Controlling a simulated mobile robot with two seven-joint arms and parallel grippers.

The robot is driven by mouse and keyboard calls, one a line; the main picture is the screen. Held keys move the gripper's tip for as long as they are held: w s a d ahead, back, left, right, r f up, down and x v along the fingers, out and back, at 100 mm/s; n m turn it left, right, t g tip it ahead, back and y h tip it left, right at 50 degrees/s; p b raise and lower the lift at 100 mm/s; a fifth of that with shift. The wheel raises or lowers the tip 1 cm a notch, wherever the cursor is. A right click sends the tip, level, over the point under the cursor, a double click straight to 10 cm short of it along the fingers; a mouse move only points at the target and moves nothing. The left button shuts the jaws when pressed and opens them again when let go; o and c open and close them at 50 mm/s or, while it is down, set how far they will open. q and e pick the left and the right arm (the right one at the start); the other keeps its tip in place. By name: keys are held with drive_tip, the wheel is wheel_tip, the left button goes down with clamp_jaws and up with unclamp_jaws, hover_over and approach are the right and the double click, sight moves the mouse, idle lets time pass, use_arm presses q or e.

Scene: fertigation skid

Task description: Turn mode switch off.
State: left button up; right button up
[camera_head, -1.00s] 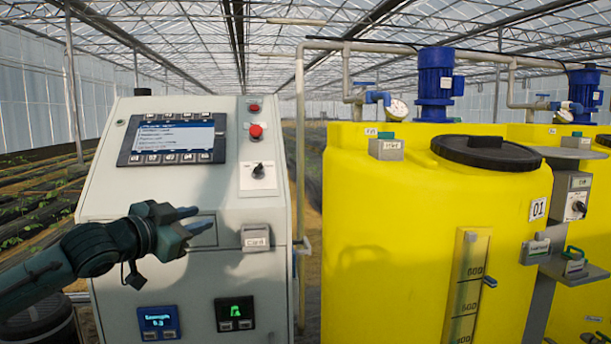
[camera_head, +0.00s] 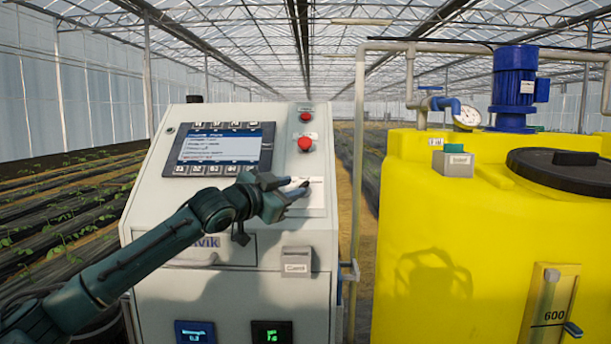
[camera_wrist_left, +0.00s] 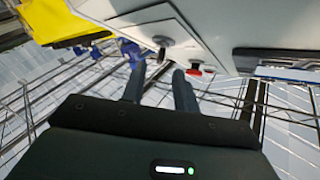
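The mode switch is a dark knob (camera_wrist_left: 163,41) on a white plate (camera_head: 314,200) at the right of the grey control cabinet's sloped face. In the head view my left gripper (camera_head: 291,187) is in front of the plate and largely hides the knob. In the left wrist view the gripper's two fingers (camera_wrist_left: 158,74) are apart with nothing between them. The knob shows just beyond the fingertips, between their lines, seemingly not touched. The knob's pointing direction cannot be read. My right gripper is not in view.
A red button (camera_head: 305,144) sits above the switch plate, close to one finger in the left wrist view (camera_wrist_left: 195,71). A lit screen (camera_head: 220,147) is to the left. A small grey box (camera_head: 296,262) juts out below. A yellow tank (camera_head: 440,240) stands right of the cabinet.

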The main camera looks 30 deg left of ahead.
sight(303, 184)
use_arm(q)
drive_tip(key=w, duration=0.2)
drive_tip(key=w+p, duration=0.1)
drive_tip(key=w, duration=0.2)
drive_tip(key=shift+w+d, duration=0.3)
drive_tip(key=shift+w, duration=0.1)
drive_tip(key=shift+c, duration=0.2)
clamp_jaws()
